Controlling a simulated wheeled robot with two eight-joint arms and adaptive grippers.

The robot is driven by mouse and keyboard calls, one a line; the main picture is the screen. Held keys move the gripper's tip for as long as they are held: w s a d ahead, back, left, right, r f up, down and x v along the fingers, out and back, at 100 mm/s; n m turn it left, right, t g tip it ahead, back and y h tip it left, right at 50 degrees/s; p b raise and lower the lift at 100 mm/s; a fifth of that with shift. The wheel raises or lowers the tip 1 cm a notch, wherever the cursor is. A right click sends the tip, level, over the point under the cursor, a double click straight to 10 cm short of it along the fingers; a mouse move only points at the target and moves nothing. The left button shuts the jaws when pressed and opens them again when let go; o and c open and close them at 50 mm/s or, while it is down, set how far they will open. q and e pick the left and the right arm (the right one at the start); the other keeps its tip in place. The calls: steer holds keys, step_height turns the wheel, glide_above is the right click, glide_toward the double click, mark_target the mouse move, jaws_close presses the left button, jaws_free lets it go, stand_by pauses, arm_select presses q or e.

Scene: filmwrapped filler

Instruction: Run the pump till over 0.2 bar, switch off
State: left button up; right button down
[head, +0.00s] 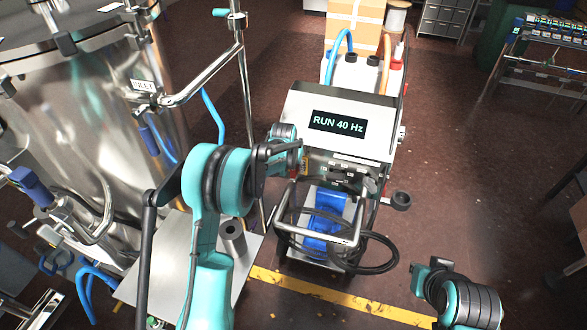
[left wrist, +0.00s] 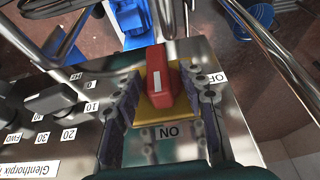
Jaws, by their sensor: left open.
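The pump cart's control box (head: 340,115) stands mid-view in the head view, its display (head: 338,124) reading "RUN 40 Hz". In the left wrist view a red rotary switch (left wrist: 166,85) sits on a yellow plate (left wrist: 154,120); "ON" is printed below it and "OFF" to its right. Its handle stands upright in the picture. My left gripper (left wrist: 166,112) is open, with one finger on each side of the switch; contact cannot be told. A black knob (left wrist: 50,100) with numbers is to the left. My right gripper (head: 432,268) hangs low at the right, its jaws unclear. No pressure reading is legible.
A large steel tank (head: 90,110) with pipes fills the left. Below the box are a blue pump part (head: 325,215), a looped black cable (head: 375,255) and a metal guard rail. A yellow floor line (head: 300,286) crosses in front. Open floor (head: 460,160) lies right of the cart.

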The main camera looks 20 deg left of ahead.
arm_select(q)
jaws_close()
